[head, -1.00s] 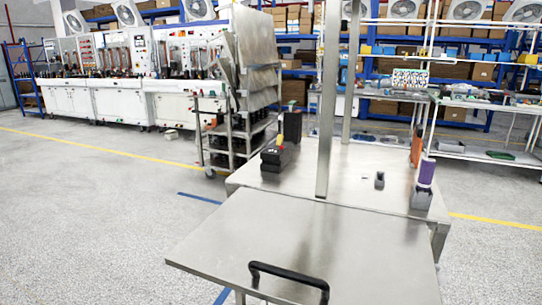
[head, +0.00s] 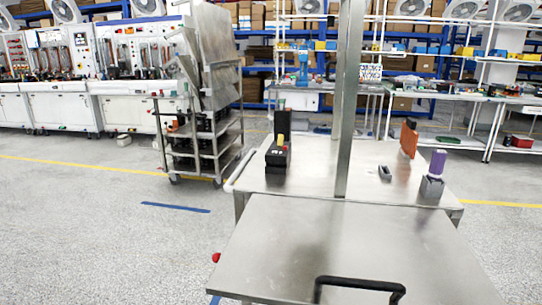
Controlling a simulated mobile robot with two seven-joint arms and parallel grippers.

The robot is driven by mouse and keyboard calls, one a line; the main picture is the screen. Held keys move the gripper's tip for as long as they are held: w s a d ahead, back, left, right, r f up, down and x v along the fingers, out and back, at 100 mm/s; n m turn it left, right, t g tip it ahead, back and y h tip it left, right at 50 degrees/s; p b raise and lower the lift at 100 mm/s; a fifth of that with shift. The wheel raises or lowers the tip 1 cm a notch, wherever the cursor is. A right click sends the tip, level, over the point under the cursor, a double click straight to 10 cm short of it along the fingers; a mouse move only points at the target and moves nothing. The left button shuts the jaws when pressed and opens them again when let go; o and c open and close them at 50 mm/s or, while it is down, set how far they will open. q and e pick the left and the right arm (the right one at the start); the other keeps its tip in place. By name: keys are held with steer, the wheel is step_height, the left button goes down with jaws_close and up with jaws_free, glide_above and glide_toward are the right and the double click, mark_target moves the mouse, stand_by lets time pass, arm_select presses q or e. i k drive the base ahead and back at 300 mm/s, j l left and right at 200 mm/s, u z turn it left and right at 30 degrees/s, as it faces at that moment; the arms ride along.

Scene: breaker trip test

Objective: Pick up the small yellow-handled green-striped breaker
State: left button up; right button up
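No breaker with a yellow handle and green stripe can be made out clearly. A black device (head: 278,155) with a small yellow part (head: 281,141) stands at the left of the steel table's rear surface (head: 315,178); any green stripe is too small to tell. Dark items (head: 205,122), too small to identify, fill the shelves of a metal cart (head: 217,140) behind the table to the left. Neither of my grippers is in view.
A steel post (head: 349,100) rises from the table. A small grey holder (head: 384,172), an orange item (head: 408,138) and a purple item (head: 438,162) in a grey block stand at right. A black handle (head: 360,284) fronts the bare near panel (head: 345,245). Floor at left is clear.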

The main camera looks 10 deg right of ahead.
mark_target(277, 160)
steer(key=i+j+z, duration=0.1)
steer(key=j, duration=0.35)
steer(key=i+j+z, duration=0.1)
steer(key=j, duration=0.35)
steer(key=i+j+z, duration=0.1)
steer(key=j, duration=0.25)
steer(key=i+j, duration=0.2)
steer(key=j, duration=0.15)
steer(key=i+j+z, duration=0.15)
steer(key=j, duration=0.2)
steer(key=i+j+z, duration=0.1)
steer(key=j, duration=0.25)
steer(key=i+j+z, duration=0.1)
steer(key=j, duration=0.25)
steer(key=i, duration=0.05)
